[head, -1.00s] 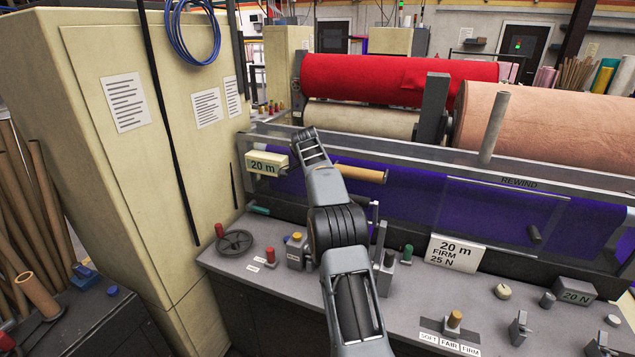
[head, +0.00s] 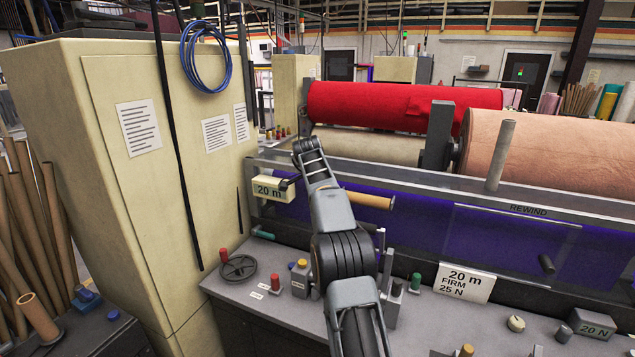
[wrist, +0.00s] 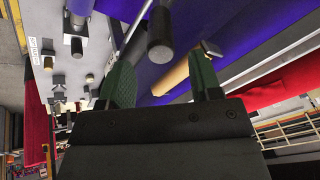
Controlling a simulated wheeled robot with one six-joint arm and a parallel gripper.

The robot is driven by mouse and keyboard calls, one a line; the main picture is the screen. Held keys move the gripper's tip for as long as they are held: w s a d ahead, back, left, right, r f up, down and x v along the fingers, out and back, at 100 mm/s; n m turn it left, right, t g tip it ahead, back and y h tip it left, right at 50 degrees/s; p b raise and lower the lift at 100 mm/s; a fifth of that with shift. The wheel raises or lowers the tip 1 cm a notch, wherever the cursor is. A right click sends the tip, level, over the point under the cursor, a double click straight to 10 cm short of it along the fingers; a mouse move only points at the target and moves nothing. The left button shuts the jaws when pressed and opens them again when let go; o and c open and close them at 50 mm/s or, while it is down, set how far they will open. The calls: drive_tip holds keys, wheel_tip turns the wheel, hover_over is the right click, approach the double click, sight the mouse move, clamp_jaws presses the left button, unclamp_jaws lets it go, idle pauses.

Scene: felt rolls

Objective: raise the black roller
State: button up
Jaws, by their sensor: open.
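A short black cylinder (wrist: 160,35), which may be the end of the black roller, stands out against the purple felt (wrist: 196,25) in the wrist view. My gripper (wrist: 160,82) is open, its two green fingers apart. The cylinder's end shows beyond the gap between the fingers, and I see no contact.
A tan core (head: 368,200) pokes out beside my arm and shows near the right finger in the wrist view (wrist: 170,77). The grey console (head: 250,300) holds knobs, a handwheel (head: 239,268) and a sign (head: 464,283). A tall cream cabinet (head: 140,200) stands left.

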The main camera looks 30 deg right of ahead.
drive_tip(key=v, duration=0.7)
drive_tip(key=shift+r, duration=0.25)
drive_tip(key=shift+s+a, duration=0.1)
